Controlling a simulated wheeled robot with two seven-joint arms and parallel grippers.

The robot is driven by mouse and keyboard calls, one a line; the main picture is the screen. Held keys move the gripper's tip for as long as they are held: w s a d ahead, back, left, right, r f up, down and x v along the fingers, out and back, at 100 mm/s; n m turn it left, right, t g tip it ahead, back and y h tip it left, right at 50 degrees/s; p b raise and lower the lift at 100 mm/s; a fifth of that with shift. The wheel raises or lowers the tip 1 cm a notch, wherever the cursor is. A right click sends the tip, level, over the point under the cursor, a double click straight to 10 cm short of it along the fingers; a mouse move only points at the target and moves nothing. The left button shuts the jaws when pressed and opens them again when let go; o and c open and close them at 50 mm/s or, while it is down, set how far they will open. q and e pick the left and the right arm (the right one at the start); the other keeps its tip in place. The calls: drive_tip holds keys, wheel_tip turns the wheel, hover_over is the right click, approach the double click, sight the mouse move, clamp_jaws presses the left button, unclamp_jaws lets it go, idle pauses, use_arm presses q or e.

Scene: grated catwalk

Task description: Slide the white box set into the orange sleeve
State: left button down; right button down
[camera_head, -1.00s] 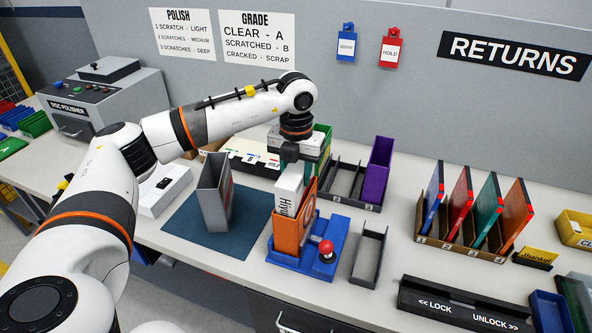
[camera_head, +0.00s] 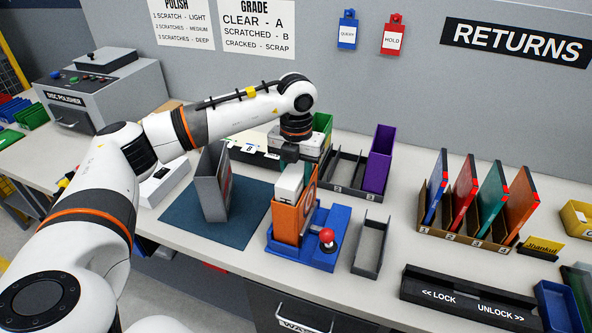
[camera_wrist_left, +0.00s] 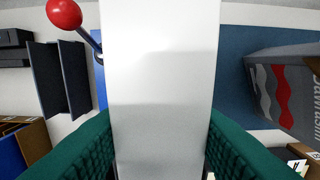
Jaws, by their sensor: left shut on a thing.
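The white box set (camera_head: 289,184) stands upright with its lower part inside the orange sleeve (camera_head: 287,224). Its top part shows above the sleeve's rim. The sleeve stands upright in a blue holder (camera_head: 318,257) with a red-knobbed lever (camera_head: 327,236). My left gripper (camera_head: 291,165) is above the sleeve, pointing down, shut on the top of the box set. In the left wrist view the white box set (camera_wrist_left: 163,70) fills the middle between two green finger pads. The sleeve's inside is hidden. My right gripper is not in view.
A grey box (camera_head: 214,185) stands on a dark blue mat (camera_head: 180,222) left of the holder. An empty grey tray (camera_head: 370,247) is to its right. Behind are a purple box (camera_head: 378,160) and a divided tray. A rack of coloured cases (camera_head: 470,230) stands farther right.

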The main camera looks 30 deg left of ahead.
use_arm(q)
drive_tip(key=shift+c, duration=1.8)
unclamp_jaws()
drive_tip(key=shift+r+p, duration=2.75)
drive_tip(key=shift+r, duration=1.3)
